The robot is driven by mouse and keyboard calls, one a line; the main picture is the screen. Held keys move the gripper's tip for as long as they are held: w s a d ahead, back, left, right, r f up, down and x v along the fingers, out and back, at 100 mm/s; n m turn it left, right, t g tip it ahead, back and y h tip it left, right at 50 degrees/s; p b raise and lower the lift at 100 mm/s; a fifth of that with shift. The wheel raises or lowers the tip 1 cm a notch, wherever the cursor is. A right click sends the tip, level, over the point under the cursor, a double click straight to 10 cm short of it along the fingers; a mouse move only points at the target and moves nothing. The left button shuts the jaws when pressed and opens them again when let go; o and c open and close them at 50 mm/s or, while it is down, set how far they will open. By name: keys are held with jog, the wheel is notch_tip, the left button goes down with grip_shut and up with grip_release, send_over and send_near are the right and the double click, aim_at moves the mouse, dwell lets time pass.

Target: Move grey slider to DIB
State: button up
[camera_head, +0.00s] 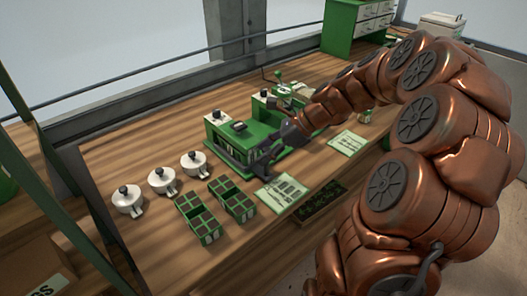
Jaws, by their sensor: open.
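A green and white seeder machine (215,121) stands on the wooden bench, with a dark block on its top. Its front face has several pale upright marks or slots. My dark gripper (256,163) is at this machine's front right corner, low and close to it. Its fingers point left and down, spread and empty. I cannot tell whether they touch the machine. I cannot pick out the grey slider for sure; it is too small or hidden behind my gripper. No DIB lettering is legible.
Three white pots with dark knobs (162,180) stand at left. Green seedling trays (200,218) sit in front of the machine. Another green machine (290,97) and a drawer cabinet (344,31) stand behind.

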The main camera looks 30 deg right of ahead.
jog(key=shift+d, duration=0.1)
jog(key=shift+s+d+r, duration=0.15)
jog(key=shift+d+r, duration=0.2)
jog(key=shift+r, duration=0.05)
jog(key=v, duration=1.1)
jog(key=shift+a, duration=0.1)
jog(key=s+a+f+n+g+h+p, duration=0.1)
jog(key=s+a+n+g, duration=0.15)
jog(key=a+n, duration=0.2)
jog(key=s+a+f+n+g, duration=0.1)
jog(key=s+a+n, duration=0.2)
jog(key=a, duration=0.3)
jog(key=s+a+n+g+h+p, duration=0.1)
jog(key=s+a+n, duration=0.1)
jog(key=a+n, duration=0.3)
jog(key=s+a+f+n+g+h+p, duration=0.1)
jog(key=s+f+n+h, duration=0.1)
jog(key=s+n, duration=0.4)
jog(key=s+a+f+n+g+h, duration=0.1)
jog(key=s+a+f+n+h, duration=0.1)
jog(key=s+n, duration=0.4)
jog(key=s+f+h, duration=0.1)
jog(key=s, duration=0.3)
jog(key=shift+h+p, duration=0.3)
jog(key=shift+p, duration=0.05)
